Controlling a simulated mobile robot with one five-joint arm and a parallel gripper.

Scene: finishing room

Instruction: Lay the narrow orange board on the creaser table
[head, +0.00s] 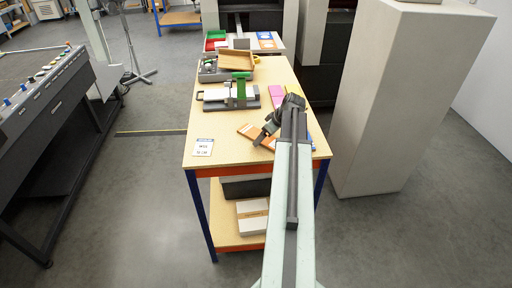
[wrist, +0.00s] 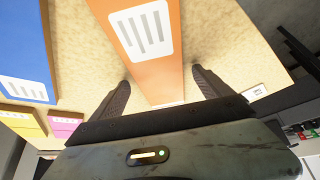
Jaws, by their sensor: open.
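The orange board (head: 247,130) lies on the wooden bench top, partly hidden under my gripper in the head view. In the wrist view the orange board (wrist: 152,75), with a white striped label, lies between the two fingers. My gripper (wrist: 160,84) is open, with a finger on each side of the board's near end and gaps between. In the head view my gripper (head: 264,134) is low over the bench; I cannot tell whether it touches the board. What looks like the creaser, with a dark base, white plate (head: 215,95) and green upright part, stands further back on the bench.
A pink board (head: 276,94) and a blue board (wrist: 22,55) lie nearby; a yellow one (wrist: 20,120) shows in the wrist view. A white card (head: 203,147) lies at the front left. Trays (head: 237,59) stand behind the creaser. A tall pale block (head: 385,100) stands right.

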